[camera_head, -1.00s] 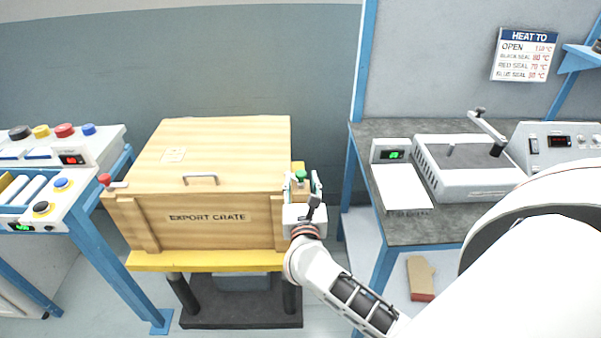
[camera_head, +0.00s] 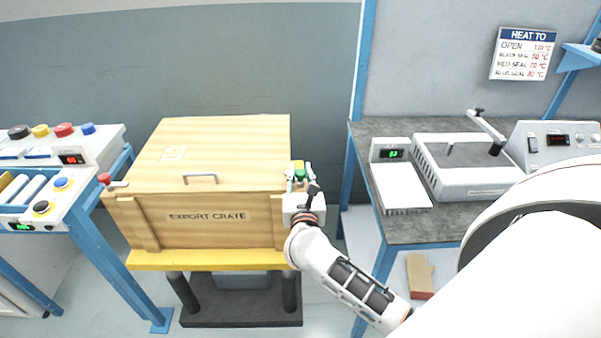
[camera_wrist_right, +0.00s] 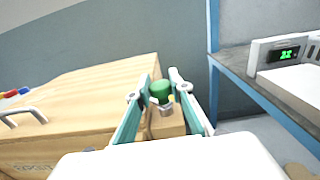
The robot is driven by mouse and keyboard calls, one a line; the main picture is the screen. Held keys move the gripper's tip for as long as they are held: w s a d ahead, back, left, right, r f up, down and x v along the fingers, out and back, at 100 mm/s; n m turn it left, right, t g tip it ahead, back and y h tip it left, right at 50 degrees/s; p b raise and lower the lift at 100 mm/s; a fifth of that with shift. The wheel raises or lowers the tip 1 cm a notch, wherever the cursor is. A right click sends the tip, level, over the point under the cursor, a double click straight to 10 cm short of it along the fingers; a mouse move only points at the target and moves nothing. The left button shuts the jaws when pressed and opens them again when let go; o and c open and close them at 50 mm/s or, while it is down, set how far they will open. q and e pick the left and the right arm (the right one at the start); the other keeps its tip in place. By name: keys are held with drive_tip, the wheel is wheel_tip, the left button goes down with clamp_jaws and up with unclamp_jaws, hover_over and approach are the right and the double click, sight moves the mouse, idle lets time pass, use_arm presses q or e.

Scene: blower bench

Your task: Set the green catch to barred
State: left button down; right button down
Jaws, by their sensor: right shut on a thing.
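The green catch (camera_head: 300,174) is a round green knob at the right front corner of the wooden export crate (camera_head: 208,233). It also shows in the right wrist view (camera_wrist_right: 160,89), with a metal part just below it. My right gripper (camera_head: 300,178) is at the catch, its two fingers on either side of the knob. In the right wrist view the right gripper (camera_wrist_right: 160,92) is shut on the green catch. Whether the catch stands at barred cannot be read from here. My left gripper is not in view.
A red-knobbed catch (camera_head: 105,180) sits at the crate's left front corner. A metal handle (camera_head: 200,177) is on the lid. A button console (camera_head: 62,150) stands at the left. A grey bench (camera_head: 440,232) with a sealing machine (camera_head: 465,165) stands at the right.

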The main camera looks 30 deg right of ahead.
drive_tip(key=shift+r+n+y, duration=0.1)
drive_tip(key=shift+n+y, duration=0.2)
drive_tip(key=n+t+y, duration=0.1)
drive_tip(key=n+y, duration=0.1)
drive_tip(key=shift+d+t+y, duration=0.1)
drive_tip(key=shift+t+y, duration=0.2)
drive_tip(key=shift+y, duration=0.1)
drive_tip(key=n+y, duration=0.1)
drive_tip(key=y, duration=0.1)
drive_tip(key=n+y, duration=0.1)
drive_tip(key=shift+f+t+y, duration=0.2)
drive_tip(key=shift+t+y, duration=0.2)
drive_tip(key=shift+n+y+b, duration=0.55)
drive_tip(key=shift+n+y, duration=0.05)
drive_tip(key=shift+y, duration=0.1)
drive_tip(key=n+y+b, duration=0.2)
drive_tip(key=y, duration=0.1)
drive_tip(key=shift+f+y+b, duration=0.15)
drive_tip(key=shift+y+b, duration=0.15)
drive_tip(key=shift+b, duration=0.05)
drive_tip(key=shift+n+g+y+b, duration=0.3)
drive_tip(key=shift+n+y+b, duration=0.2)
drive_tip(key=shift+y, duration=0.1)
drive_tip(key=shift+r, duration=0.25)
drive_tip(key=c, duration=1.8)
unclamp_jaws()
drive_tip(key=shift+o, duration=0.2)
